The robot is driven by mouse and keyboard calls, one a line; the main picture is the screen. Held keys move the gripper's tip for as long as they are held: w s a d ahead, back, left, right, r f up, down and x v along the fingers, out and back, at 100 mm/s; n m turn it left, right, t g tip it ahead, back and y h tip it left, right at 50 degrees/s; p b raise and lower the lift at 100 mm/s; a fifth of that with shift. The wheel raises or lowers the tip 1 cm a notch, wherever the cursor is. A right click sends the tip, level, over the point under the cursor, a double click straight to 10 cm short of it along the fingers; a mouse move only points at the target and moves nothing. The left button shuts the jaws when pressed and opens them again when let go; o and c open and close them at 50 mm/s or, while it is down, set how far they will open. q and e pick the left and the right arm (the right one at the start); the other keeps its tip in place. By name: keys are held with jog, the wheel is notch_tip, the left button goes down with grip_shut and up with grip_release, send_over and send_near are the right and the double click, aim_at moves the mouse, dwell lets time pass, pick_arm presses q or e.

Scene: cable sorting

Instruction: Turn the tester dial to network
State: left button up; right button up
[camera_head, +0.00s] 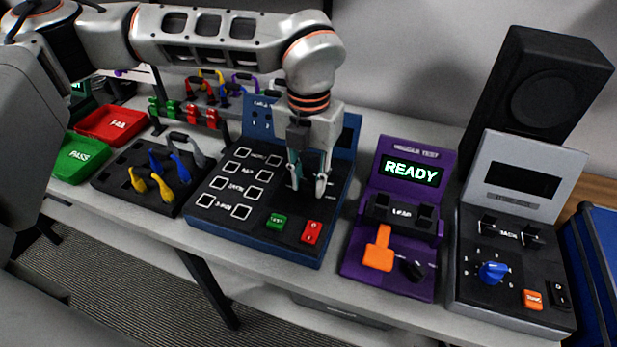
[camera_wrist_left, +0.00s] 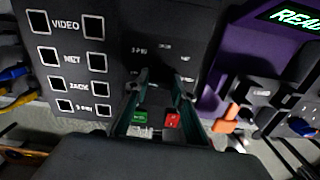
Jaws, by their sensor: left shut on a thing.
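The blue cable tester (camera_head: 268,252) stands mid-table, with several white-framed ports on its left side, a green button (camera_head: 277,221) and a red switch (camera_head: 312,231) at its front. In the left wrist view its dark face (camera_wrist_left: 68,60) has rows labelled video, net, jack and 3-pin. My left gripper (camera_head: 308,188) points down at the right part of this face, its fingers around the dial's place. The fingertips also show in the left wrist view (camera_wrist_left: 161,80). The gripper is shut on the dial, which is mostly hidden; its pointer cannot be read. My right gripper is out of view.
A purple tester (camera_head: 388,276) reading READY, with an orange lever (camera_head: 379,250), stands to the right. Beyond it is a grey tester (camera_head: 535,185) with a blue knob (camera_head: 493,272). A black cable tray (camera_head: 112,183), red bin (camera_head: 109,125) and green bin (camera_head: 82,157) lie left.

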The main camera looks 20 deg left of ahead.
pick_arm(q)
jog(key=m+p, duration=0.1)
jog(key=m, duration=0.2)
jog(key=shift+r, duration=0.15)
jog(key=m+p, duration=0.1)
jog(key=m, duration=0.2)
jog(key=shift+m, duration=0.3)
jog(key=m, duration=0.2)
jog(key=shift+m+p, duration=0.4)
jog(key=m, duration=0.3)
jog(key=shift+m+p, duration=0.3)
jog(key=shift+p, duration=0.1)
jog(key=m, duration=0.2)
jog(key=shift+m+p, duration=0.35)
jog(key=shift+m, duration=0.05)
jog(key=m+p, duration=0.1)
jog(key=m, duration=0.3)
jog(key=m+p, duration=0.1)
jog(key=m, duration=0.5)
jog(key=shift+p, duration=0.35)
